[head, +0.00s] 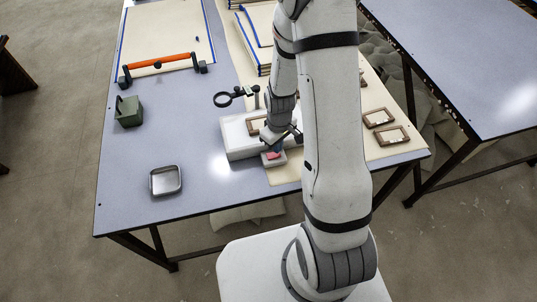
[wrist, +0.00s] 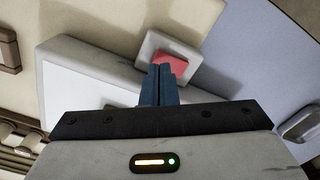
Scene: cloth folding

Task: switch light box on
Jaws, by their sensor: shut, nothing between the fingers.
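The light box (head: 234,140) is a white slab with a pale top panel, lying on the table near its front. It also shows in the wrist view (wrist: 120,62), with a white panel on the left. A small pale switch block (head: 278,162) with a red button stands at its front edge; the red button (wrist: 172,60) shows in the wrist view just beyond my fingertips. My gripper (wrist: 163,70) is shut and empty, its blue fingers together at the near edge of the button. I cannot tell whether they touch it. My arm hides part of the box.
A magnifier (head: 222,99) stands behind the box. Small wooden frames (head: 392,135) lie to the right, and one lies on the box. A metal tray (head: 165,180), a green box (head: 128,111) and an orange-handled bar (head: 160,62) are on the left. The table's front left is mostly clear.

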